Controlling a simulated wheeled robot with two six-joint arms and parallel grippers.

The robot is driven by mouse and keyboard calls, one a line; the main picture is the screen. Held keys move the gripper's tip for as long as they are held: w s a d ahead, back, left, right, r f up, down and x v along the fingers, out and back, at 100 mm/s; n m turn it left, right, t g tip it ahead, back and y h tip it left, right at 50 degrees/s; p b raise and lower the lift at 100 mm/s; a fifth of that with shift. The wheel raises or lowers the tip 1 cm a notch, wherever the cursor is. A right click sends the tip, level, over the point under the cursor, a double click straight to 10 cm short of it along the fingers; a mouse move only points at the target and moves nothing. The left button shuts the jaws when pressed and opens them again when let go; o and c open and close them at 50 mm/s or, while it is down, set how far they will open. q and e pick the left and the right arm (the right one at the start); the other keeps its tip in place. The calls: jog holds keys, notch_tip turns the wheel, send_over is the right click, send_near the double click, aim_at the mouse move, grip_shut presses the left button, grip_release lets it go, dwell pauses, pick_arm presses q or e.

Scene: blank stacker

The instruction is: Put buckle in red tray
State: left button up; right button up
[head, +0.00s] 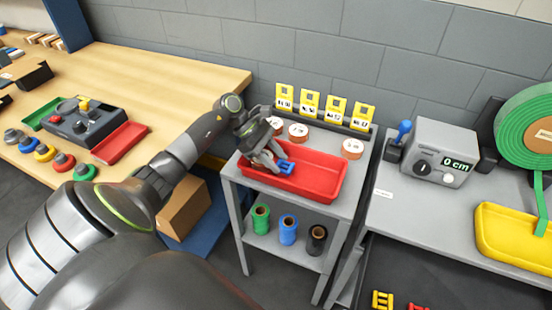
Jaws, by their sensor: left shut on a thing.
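A red tray (316,176) lies on top of the small grey stand in the middle of the head view. My left gripper (275,163) reaches over the left part of this tray. It is shut on a small blue buckle (286,167), which shows at its fingertips inside the tray's outline. I cannot tell whether the buckle touches the tray floor. My right gripper is not in view.
Round labelled discs (352,148) and a row of yellow cards (309,102) stand behind the tray. Spools (288,229) sit on the stand's lower shelf. A grey control box (440,150) and a yellow tray (510,234) are on the right table.

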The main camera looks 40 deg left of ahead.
pick_arm(q)
jog(key=shift+f, duration=0.35)
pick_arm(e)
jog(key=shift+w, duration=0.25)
pick_arm(q)
jog(key=o, duration=0.6)
jog(key=shift+f, duration=0.1)
jog(key=o, duration=0.4)
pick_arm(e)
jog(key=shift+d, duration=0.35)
pick_arm(q)
jog(key=shift+o, duration=0.2)
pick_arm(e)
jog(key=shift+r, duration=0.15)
pick_arm(q)
jog(key=b+v, duration=0.3)
jog(key=v, duration=0.8)
jog(key=shift+s+a+r, duration=0.1)
jog(key=shift+a+r, duration=0.25)
jog(key=shift+r, duration=0.15)
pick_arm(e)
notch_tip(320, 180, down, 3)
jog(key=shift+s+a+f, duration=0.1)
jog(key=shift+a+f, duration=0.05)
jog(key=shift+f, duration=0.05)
